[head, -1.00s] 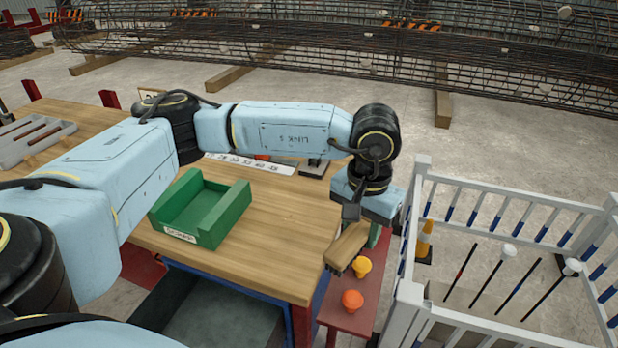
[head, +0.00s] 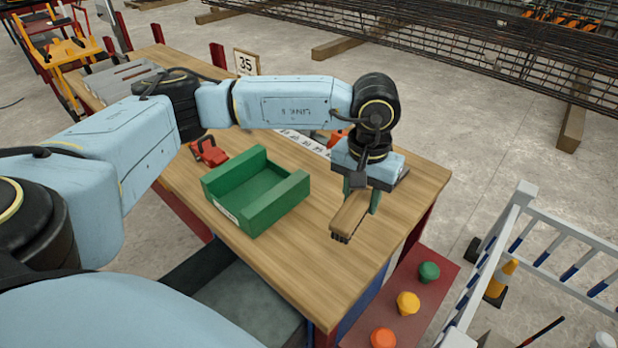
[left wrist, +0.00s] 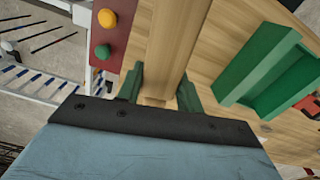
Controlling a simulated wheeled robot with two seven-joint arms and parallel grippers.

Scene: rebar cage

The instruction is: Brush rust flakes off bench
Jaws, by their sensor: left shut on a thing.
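My left gripper (head: 362,196) is shut on a wooden-backed brush (head: 351,212) with dark bristles pointing down. It holds the brush over the right part of the wooden bench (head: 300,280); I cannot tell whether the bristles touch the top. In the left wrist view the brush's wooden back (left wrist: 172,45) runs up from between the green fingers (left wrist: 160,90). A green open bin (head: 256,190) stands on the bench to the left of the brush, and it also shows in the left wrist view (left wrist: 262,62). I cannot make out rust flakes. My right gripper is not in view.
A red clamp-like tool (head: 209,152) and a grey slotted tray (head: 120,80) lie further left on the bench. A red side shelf with green, yellow and orange knobs (head: 408,303) sits off the right end. White railings (head: 560,240) stand beyond it.

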